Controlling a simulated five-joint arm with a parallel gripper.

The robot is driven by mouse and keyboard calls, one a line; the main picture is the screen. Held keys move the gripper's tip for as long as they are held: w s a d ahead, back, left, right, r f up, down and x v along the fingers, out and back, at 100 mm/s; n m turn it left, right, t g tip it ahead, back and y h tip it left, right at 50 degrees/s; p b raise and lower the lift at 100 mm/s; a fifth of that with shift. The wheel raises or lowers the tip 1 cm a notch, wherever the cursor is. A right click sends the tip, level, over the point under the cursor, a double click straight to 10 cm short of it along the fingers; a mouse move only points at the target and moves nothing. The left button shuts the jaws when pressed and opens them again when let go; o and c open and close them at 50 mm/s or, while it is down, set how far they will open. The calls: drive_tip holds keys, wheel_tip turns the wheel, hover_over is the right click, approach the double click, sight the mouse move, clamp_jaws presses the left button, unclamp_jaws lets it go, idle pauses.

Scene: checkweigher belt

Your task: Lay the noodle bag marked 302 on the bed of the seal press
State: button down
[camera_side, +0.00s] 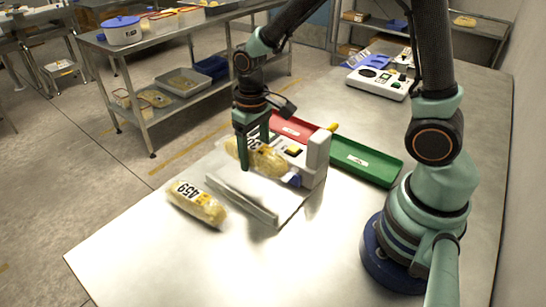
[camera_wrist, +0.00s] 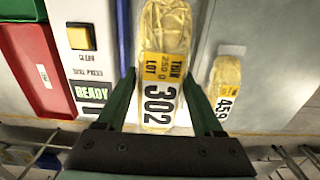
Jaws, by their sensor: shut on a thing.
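The seal press (camera_side: 318,150) is white, with a flat pale bed (camera_side: 238,196) in front. The held bag is over the back part of the bed, close to the press body. I cannot tell whether it touches the bed. The press display (camera_wrist: 92,94) reads READY.
A noodle bag marked 459 (camera_side: 197,203) lies on the table left of the bed. A red tray (camera_side: 292,128) and a green tray (camera_side: 365,162) stand behind the press. A white console (camera_side: 380,82) is farther back.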

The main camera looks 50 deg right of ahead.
sight(256, 187)
drive_tip(key=shift+f, duration=3.6)
unclamp_jaws()
drive_tip(key=shift+r, duration=4.5)
